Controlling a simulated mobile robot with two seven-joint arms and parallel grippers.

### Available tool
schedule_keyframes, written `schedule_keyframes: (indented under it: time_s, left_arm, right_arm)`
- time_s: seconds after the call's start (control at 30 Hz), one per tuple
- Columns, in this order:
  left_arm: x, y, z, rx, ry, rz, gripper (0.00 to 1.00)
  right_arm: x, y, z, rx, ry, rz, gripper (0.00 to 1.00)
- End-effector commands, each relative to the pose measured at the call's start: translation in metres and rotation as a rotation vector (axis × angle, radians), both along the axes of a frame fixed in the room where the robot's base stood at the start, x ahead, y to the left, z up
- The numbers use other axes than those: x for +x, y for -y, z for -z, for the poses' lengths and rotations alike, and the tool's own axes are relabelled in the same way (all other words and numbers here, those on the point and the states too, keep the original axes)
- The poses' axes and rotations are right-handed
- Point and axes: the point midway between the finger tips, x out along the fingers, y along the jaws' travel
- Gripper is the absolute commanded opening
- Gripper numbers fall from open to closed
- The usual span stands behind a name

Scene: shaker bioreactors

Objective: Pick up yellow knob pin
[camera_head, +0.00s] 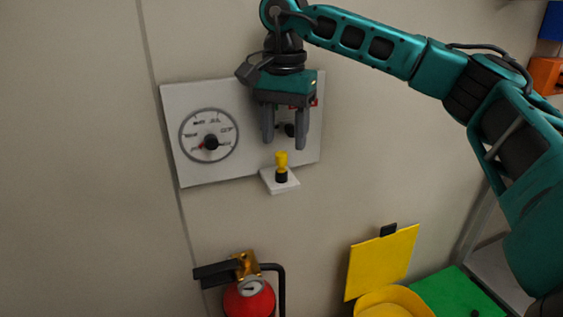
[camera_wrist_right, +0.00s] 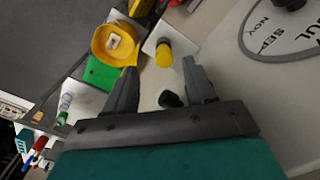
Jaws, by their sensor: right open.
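The yellow knob pin (camera_head: 281,158) stands upright, with a black lower part, on a small white shelf (camera_head: 285,187) fixed to the wall. My right gripper (camera_head: 285,142) points down just above the pin, open and empty. In the right wrist view the pin (camera_wrist_right: 163,53) shows beyond the gap between the open fingertips (camera_wrist_right: 159,66), apart from both fingers. My left gripper is in neither view.
A white wall panel (camera_head: 174,120) behind the gripper carries a dial (camera_head: 210,134) and a black knob (camera_head: 290,130). Below are a red fire extinguisher (camera_head: 249,300), a yellow lidded container (camera_head: 393,302) and a green surface (camera_head: 446,293). The wall left of the panel is bare.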

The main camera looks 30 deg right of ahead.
Motion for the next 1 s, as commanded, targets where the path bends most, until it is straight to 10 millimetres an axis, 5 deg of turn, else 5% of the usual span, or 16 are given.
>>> schedule_keyframes:
  time_s: [0.4, 0.67, 1.0]
  left_arm:
    - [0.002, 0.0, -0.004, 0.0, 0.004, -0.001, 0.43]
    - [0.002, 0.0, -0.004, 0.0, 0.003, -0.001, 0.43]
    - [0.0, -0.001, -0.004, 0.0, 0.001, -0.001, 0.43]
  right_arm:
    - [0.004, -0.002, 0.05, -0.001, -0.001, 0.002, 0.55]
    - [0.004, -0.002, 0.053, 0.0, 0.0, 0.002, 0.55]
    - [0.004, -0.002, 0.053, 0.001, 0.001, 0.001, 0.23]
